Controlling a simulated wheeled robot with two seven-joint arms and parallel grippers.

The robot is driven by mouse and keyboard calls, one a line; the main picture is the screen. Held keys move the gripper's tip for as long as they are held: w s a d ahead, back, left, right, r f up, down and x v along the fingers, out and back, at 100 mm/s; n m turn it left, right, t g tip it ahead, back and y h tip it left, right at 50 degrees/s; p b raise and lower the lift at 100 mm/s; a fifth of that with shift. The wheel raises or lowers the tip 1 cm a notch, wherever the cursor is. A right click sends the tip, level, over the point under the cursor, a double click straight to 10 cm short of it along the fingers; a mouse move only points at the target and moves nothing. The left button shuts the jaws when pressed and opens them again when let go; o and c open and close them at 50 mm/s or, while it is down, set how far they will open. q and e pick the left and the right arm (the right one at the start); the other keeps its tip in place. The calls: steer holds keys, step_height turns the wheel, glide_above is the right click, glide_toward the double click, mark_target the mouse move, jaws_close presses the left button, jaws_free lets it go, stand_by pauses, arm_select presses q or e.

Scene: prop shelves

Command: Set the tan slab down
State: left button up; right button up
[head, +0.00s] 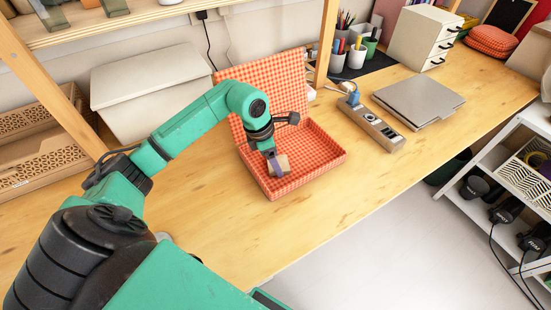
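The tan slab (284,164) is inside the open red-and-white checked box (321,167), near the left part of its tray. My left gripper (274,166) reaches down into the box from above, with a dark finger against the slab's face. It looks shut on the slab, though the far finger is hidden. I cannot tell whether the slab's lower edge touches the box floor. My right gripper is not in view.
The box's raised lid (262,85) stands behind the tray. A power strip (371,125) and a grey laptop (418,101) lie to its right. A pale lidded bin (150,85) stands left, behind my arm. The wooden desk (225,225) is clear in front.

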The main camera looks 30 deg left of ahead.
arm_select(q)
steer(key=o, duration=1.4)
steer(key=v, duration=1.2)
steer(key=shift+w+r, duration=0.1)
steer(key=shift+r, duration=0.05)
